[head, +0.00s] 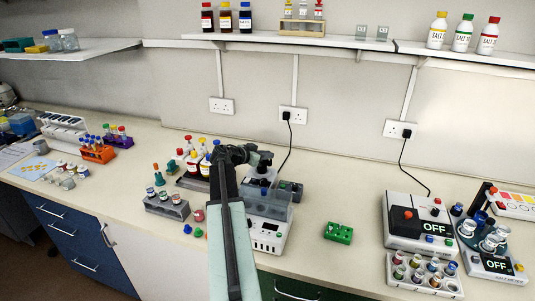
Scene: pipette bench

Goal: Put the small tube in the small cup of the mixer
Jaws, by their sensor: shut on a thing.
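My gripper (264,160) is at the end of my arm, above a white bench device with a clear grey housing (266,203). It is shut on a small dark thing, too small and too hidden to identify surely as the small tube. A white box with an OFF display (403,240) stands at the right and looks like the mixer. It has a large dark block (404,220) and a smaller dark cup-like part (435,210) on top. My gripper is well left of this box and apart from it. The inside of the small part cannot be made out.
A green rack (338,232) sits between the two devices. A white rack of capped vials (397,272) stands in front of the box. Another OFF device with a blue carousel (490,264) is at far right. A grey vial rack (167,209) is left of my arm.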

